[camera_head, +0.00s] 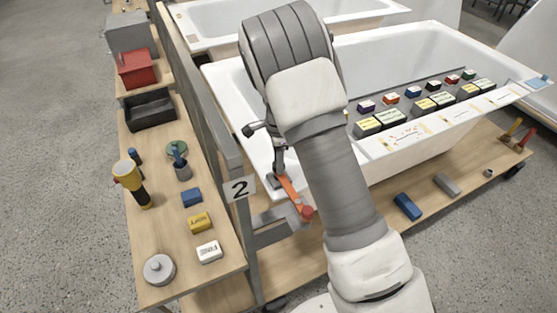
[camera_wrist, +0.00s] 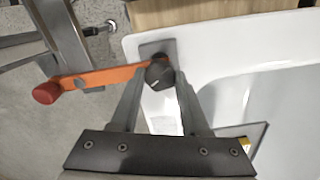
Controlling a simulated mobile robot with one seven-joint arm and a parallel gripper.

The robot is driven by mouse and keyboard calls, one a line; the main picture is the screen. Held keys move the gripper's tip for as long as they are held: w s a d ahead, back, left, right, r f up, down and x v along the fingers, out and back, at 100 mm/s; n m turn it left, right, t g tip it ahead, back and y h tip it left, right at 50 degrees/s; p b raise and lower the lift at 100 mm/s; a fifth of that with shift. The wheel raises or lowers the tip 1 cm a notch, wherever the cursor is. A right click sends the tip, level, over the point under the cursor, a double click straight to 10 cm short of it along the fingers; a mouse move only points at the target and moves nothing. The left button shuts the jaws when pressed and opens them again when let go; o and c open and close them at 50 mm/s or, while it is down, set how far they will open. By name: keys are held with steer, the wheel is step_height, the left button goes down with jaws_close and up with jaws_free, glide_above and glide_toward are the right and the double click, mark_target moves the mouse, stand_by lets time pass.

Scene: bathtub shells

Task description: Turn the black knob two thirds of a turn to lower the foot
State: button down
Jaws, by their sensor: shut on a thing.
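The black knob (camera_wrist: 160,74) sits on a grey plate (camera_wrist: 152,48) at the white tub's corner in the wrist view. My gripper (camera_wrist: 159,84) is shut on the knob, with one finger on each side of it. An orange lever (camera_wrist: 105,75) with a red end (camera_wrist: 45,93) runs left from beside the knob. In the head view the orange lever (camera_head: 290,192) and its red end (camera_head: 307,213) show below my gripper, by the tub corner. The knob is hard to make out there. I cannot make out the foot.
The tub (camera_head: 222,82) stands on a wooden platform (camera_head: 455,210). A grey post with a "2" sign (camera_head: 239,188) is close left of my gripper. A side bench (camera_head: 160,235) holds a yellow-black tool (camera_head: 128,178), blocks and bins.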

steer(key=shift+c, duration=1.9)
jaws_free()
steer(key=shift+r, duration=0.1)
step_height(320, 180, up, 17)
steer(key=p, duration=0.1)
steer(key=shift+r, duration=0.15)
